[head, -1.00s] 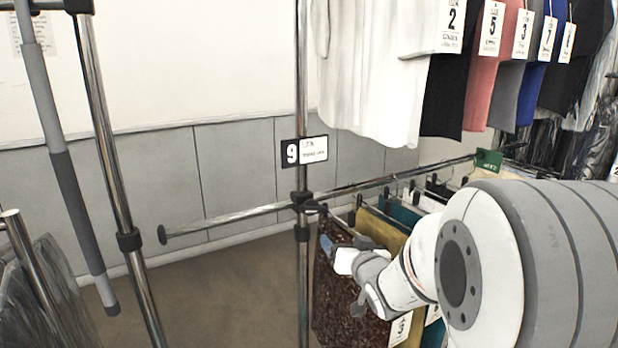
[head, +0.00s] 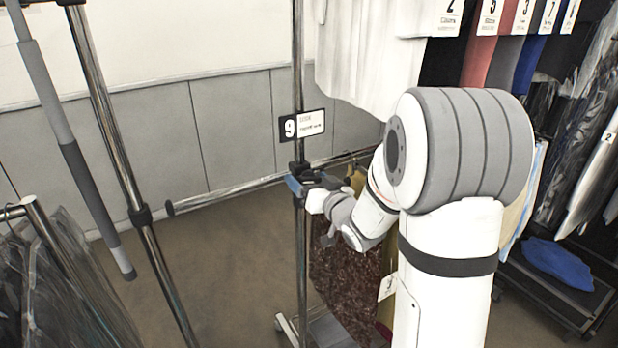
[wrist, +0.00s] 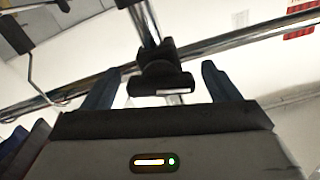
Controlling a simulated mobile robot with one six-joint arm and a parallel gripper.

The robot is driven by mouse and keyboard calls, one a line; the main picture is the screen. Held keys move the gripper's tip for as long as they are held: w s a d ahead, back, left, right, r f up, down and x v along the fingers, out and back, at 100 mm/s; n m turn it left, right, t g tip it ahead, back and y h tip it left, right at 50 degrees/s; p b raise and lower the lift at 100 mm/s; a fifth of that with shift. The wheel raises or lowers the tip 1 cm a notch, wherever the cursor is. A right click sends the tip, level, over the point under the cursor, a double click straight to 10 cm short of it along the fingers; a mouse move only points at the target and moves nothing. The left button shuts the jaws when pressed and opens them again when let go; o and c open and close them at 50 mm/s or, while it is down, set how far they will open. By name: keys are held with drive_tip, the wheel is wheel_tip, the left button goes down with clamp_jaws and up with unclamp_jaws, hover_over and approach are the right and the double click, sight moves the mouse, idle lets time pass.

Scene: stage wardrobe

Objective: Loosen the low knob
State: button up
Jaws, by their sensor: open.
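The low knob (wrist: 161,86) is black and sits on the dark clamp (wrist: 158,58) where the chrome post meets the horizontal rail. In the wrist view, my gripper (wrist: 160,73) is open, with one blue finger on each side of the knob. The fingers look apart from the knob, with a gap on both sides. In the head view, my gripper (head: 302,186) is at the clamp (head: 299,169) on the post, and the knob is mostly hidden by it.
The chrome post (head: 299,90) carries a number 9 sign (head: 302,125). The horizontal rail (head: 235,190) runs left and right of it. A dark sequinned garment (head: 345,270) hangs below my arm. A second post (head: 110,140) stands left. White shirts (head: 365,60) hang above.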

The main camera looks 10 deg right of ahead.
drive_tip(key=shift+w+a, duration=0.15)
drive_tip(key=shift+w, duration=0.1)
drive_tip(key=c, duration=1)
drive_tip(key=n+b, duration=0.1)
drive_tip(key=b, duration=0.1)
drive_tip(key=shift+f+b, duration=0.3)
drive_tip(key=shift+r+n+b, duration=0.15)
drive_tip(key=shift+n+b, duration=0.65)
drive_tip(key=shift+b, duration=0.35)
drive_tip(key=shift+r, duration=0.15)
